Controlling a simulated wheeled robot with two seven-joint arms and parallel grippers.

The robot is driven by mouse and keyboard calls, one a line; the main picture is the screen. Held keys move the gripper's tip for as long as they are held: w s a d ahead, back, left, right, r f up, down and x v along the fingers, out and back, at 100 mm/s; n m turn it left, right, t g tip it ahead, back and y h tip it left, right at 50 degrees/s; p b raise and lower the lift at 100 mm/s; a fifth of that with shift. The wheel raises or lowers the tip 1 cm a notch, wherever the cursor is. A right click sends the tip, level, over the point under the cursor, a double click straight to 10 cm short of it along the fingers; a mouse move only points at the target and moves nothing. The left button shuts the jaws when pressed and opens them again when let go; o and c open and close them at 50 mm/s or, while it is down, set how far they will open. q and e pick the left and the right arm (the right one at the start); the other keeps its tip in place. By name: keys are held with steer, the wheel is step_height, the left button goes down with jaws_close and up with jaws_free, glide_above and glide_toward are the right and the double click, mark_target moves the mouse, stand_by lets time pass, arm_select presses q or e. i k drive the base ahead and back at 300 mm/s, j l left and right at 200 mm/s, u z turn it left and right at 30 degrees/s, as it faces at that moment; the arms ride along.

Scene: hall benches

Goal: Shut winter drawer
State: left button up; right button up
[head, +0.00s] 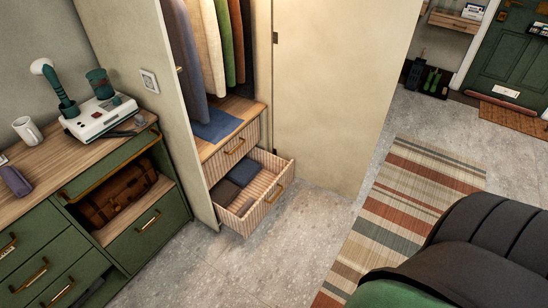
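A wooden drawer (277,196) with a slatted front stands pulled open at the bottom of a closet. Dark folded cloths (235,184) lie in it, and a brass handle (279,191) is on its front. A second drawer (234,149) above it looks shut. I cannot read any label that says which is the winter drawer. Neither of my grippers is in view.
Clothes (215,45) hang in the closet above. A green cabinet (150,240) with a wooden top stands at the left. A dark padded seat (490,230) fills the lower right. A striped rug (415,195) and bare floor (235,265) lie between.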

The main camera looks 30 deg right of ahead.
mark_target(268, 185)
steer(key=z, duration=0.9)
